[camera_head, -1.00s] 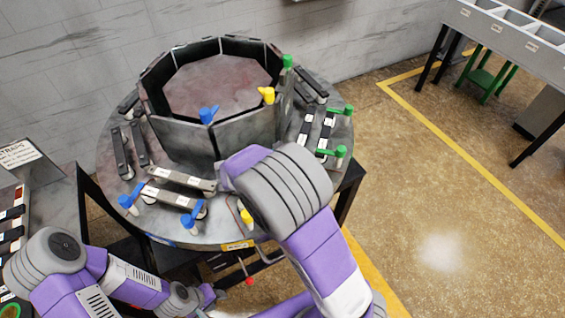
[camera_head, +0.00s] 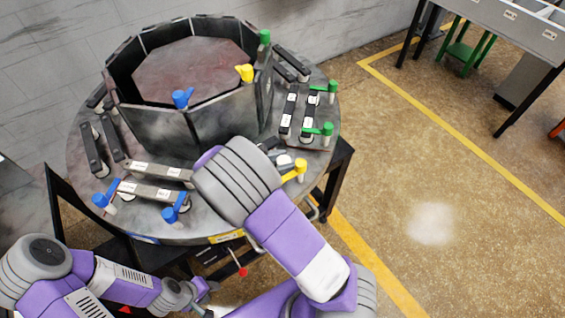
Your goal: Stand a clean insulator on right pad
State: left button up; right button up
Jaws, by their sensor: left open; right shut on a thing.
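The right arm covers the near right part of a round metal table (camera_head: 82,165). Its jaws and anything in them are hidden behind its thick grey joint. My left gripper (camera_head: 207,288) is low in the picture, in front of the table's near edge; it is small, open and apart from the table. I cannot make out a clean insulator or tell which spot is the right pad. Yellow-handled (camera_head: 296,170), blue-handled (camera_head: 175,208) and green-handled (camera_head: 320,130) fittings stand around the rim, beside dark bars with white labels (camera_head: 155,189).
An upright ring of dark panels (camera_head: 190,135) stands on the table. More coloured handles top it, including a yellow one (camera_head: 245,73). A grey bench (camera_head: 500,30) and a green stool (camera_head: 465,50) stand at the upper right. The floor between is clear.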

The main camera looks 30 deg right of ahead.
jog(key=shift+r, duration=0.15)
jog(key=o, duration=1.2)
jog(key=shift+c, duration=0.2)
jog(key=shift+a+r, duration=0.1)
jog(key=shift+a, duration=0.1)
jog(key=p+v, duration=0.2)
jog(key=v, duration=0.4)
jog(key=shift+a+r+p, duration=0.15)
jog(key=shift+p, duration=0.15)
jog(key=shift+s+a+r, duration=0.1)
jog(key=shift+a, duration=0.25)
